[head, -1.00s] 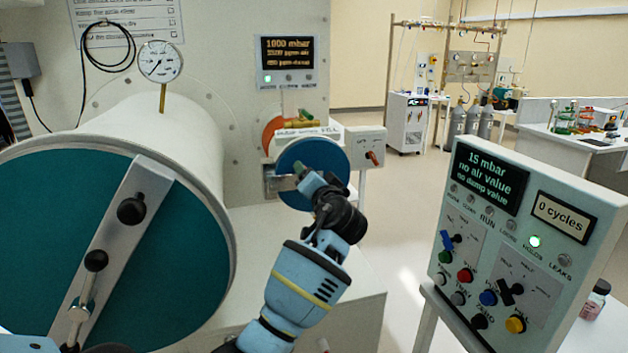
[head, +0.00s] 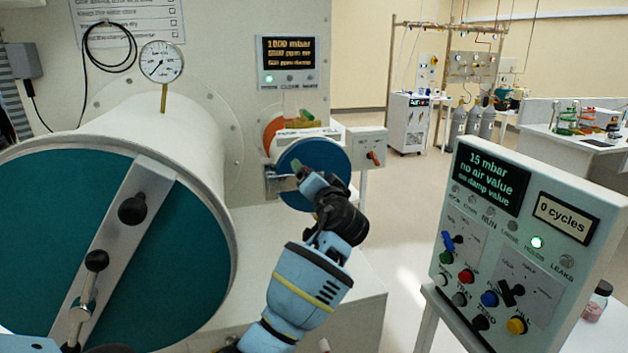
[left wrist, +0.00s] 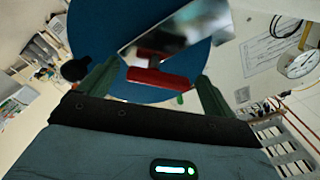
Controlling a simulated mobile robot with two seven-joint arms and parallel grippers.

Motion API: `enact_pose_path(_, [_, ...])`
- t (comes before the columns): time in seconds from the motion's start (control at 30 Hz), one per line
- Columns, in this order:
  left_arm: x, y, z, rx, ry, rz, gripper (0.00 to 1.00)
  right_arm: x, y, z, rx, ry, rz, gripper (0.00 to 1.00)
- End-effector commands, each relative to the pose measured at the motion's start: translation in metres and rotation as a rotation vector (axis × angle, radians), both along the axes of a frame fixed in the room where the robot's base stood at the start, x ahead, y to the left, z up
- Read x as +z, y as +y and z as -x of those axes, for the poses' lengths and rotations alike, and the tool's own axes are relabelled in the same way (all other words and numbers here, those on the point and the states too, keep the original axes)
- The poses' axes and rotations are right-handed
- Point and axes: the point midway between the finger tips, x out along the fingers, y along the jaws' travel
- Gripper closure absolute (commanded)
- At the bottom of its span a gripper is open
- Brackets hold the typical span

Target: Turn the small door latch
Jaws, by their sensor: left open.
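The small door is a blue disc (head: 325,165) at the end of the small port, in the middle of the head view. It also fills the top of the left wrist view (left wrist: 150,88). My left gripper (head: 299,171) is in front of the door's left part and hides the handle in the head view. In the left wrist view its green fingers are apart, one on each side of the red handle. Whether they touch it I cannot tell. My right gripper is not seen.
A large teal door (head: 180,270) with a clamp bar and black knobs stands close on the left. A control panel (head: 490,235) with buttons stands at right. A gauge (head: 161,62) sits above the large chamber. Floor shows between the door and panel.

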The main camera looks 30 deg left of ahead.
Motion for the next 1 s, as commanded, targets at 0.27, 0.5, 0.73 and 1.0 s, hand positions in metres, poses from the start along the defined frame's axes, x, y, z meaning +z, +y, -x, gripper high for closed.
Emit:
enact_pose_path(0.27, [-0.002,-0.031,0.025,-0.004,0.000,0.003,0.10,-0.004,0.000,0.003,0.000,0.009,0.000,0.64])
enact_pose_path(0.5, [-0.002,-0.053,0.044,-0.003,0.001,0.003,0.10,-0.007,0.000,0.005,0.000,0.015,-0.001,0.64])
enact_pose_path(0.73, [-0.001,-0.057,0.049,-0.001,0.000,0.002,0.10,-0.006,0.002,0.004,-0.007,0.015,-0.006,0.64])
enact_pose_path(1.0, [-0.001,-0.057,0.048,-0.001,0.000,0.002,0.10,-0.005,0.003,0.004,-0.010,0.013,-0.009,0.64])
